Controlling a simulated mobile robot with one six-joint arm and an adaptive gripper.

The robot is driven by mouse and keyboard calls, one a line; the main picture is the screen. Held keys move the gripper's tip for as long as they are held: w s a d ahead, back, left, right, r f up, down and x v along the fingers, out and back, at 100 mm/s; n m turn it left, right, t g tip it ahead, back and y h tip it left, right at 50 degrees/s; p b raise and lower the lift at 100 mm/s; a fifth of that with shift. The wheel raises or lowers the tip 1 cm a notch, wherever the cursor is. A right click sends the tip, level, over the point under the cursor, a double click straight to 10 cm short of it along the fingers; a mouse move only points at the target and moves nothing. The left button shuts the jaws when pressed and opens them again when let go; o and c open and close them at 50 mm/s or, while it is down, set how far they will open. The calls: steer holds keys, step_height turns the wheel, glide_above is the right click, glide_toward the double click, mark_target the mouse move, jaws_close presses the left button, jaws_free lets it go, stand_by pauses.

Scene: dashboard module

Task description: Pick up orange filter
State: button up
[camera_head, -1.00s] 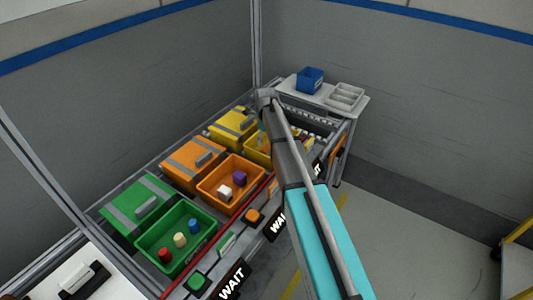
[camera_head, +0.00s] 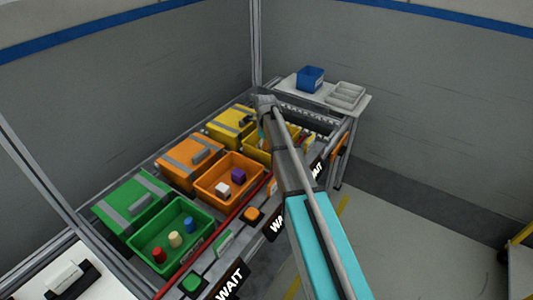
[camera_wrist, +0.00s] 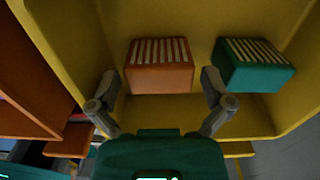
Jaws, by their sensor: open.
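An orange filter (camera_wrist: 159,66) with a ribbed, striped top sits in the yellow bin (camera_wrist: 200,20), in the wrist view. A teal filter (camera_wrist: 252,65) of like shape sits to its right in the same bin. My gripper (camera_wrist: 163,82) is open, with one finger at the left side of the orange filter and the other at its right. The fingers look apart from the filter; I cannot tell the exact depth. In the head view my arm covers much of the yellow bin (camera_head: 255,153), and the orange filter is hidden there.
An orange bin (camera_head: 205,200) with a white and a purple block stands left of the yellow bin. A green bin (camera_head: 150,262) holds several small cylinders. Lidded boxes stand behind. A blue box (camera_head: 310,77) and a grey tray (camera_head: 346,94) stand at the back right.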

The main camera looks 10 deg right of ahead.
stand_by(0.6)
steer(key=c, duration=0.9)
steer(key=shift+o, duration=0.2)
steer(key=shift+r, duration=0.1)
steer(key=shift+r+p, duration=0.95)
steer(key=shift+p, duration=0.1)
steer(key=s+r+p, duration=1.1)
steer(key=s, duration=0.3)
